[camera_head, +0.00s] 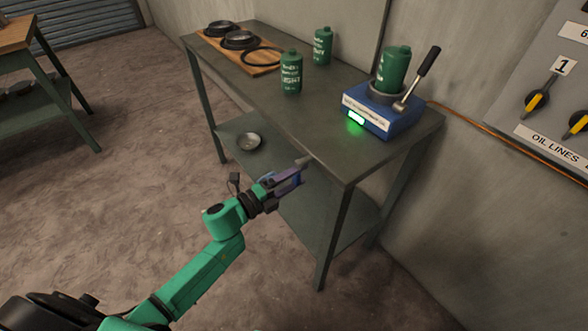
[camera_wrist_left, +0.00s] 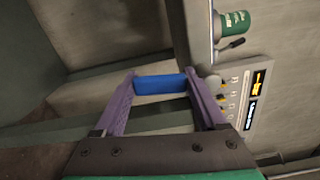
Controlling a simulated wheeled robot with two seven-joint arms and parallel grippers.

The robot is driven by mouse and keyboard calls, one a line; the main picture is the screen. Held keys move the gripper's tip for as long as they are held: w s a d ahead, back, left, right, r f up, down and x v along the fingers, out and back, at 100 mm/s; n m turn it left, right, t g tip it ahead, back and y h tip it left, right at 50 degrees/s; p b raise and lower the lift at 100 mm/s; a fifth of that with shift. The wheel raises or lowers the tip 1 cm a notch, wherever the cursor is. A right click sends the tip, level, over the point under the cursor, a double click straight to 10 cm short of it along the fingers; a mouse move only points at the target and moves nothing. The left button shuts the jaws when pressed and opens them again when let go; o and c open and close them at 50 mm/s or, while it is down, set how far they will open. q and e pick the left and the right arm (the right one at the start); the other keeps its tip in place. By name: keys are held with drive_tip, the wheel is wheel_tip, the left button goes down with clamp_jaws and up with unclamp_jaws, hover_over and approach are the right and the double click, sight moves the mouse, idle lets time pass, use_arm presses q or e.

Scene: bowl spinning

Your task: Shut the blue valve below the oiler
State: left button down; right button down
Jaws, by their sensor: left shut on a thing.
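My left gripper (camera_head: 293,175) is in front of the table's near long edge in the head view. In the left wrist view, its purple fingers (camera_wrist_left: 161,86) are closed on the ends of a short blue bar (camera_wrist_left: 160,84). I cannot tell whether this bar is the blue valve's handle. No other blue valve shows. I cannot tell which thing is the oiler. A green can (camera_head: 394,69) stands upright on a blue unit (camera_head: 371,114) with a lit green display and a black-handled lever. My right gripper is not in view.
The dark table (camera_head: 330,122) has a lower shelf with a round dish (camera_head: 249,141). Two more green cans (camera_head: 290,72) (camera_head: 323,46) and a wooden board (camera_head: 265,67) with dark rings stand on top. A wall panel (camera_head: 560,95) marked "OIL LINES" carries yellow-and-black knobs.

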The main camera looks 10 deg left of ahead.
use_arm(q)
drive_tip(key=shift+s+d+n+p, duration=0.2)
drive_tip(key=shift+d+n+p, duration=0.1)
drive_tip(key=shift+n, duration=0.5)
unclamp_jaws()
drive_tip(key=b+v, duration=0.1)
drive_tip(key=v, duration=1.3)
drive_tip(key=shift+s, duration=0.3)
drive_tip(key=shift+a, duration=0.15)
